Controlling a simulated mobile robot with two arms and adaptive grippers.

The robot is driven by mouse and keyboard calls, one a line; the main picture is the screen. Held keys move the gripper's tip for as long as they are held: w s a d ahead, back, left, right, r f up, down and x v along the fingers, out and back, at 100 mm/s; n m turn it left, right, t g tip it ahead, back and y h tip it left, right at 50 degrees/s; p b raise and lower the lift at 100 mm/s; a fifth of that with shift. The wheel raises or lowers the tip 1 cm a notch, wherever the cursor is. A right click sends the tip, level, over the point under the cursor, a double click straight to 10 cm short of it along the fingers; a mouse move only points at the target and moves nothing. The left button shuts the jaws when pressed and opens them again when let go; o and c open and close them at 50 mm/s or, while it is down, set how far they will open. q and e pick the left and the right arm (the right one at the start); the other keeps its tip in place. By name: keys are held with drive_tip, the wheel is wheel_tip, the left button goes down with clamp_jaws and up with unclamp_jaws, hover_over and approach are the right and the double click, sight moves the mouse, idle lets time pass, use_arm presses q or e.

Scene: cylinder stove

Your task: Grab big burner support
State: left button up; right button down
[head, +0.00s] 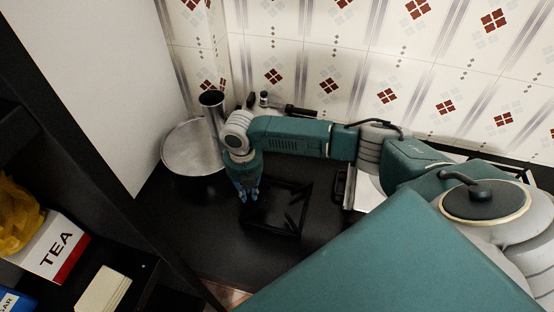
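The big burner support (304,210) is a black square frame lying on the dark countertop, near the middle of the head view. Bars show inside its right part. My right arm reaches in from the right, and its gripper (248,196) points down at the support's left side. The fingertips are small and dark here, so I cannot tell whether they touch the frame or how far apart they are. My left gripper is not in view.
A round metal lid or pan (183,150) stands against the white wall at the back left. A metal cylinder (212,100) is behind my wrist. A light tray-like object (365,193) lies right of the support. A TEA box (50,250) sits on the shelf at left. The front countertop is clear.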

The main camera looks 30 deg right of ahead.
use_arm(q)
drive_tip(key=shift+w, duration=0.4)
use_arm(e)
drive_tip(key=shift+r, duration=0.1)
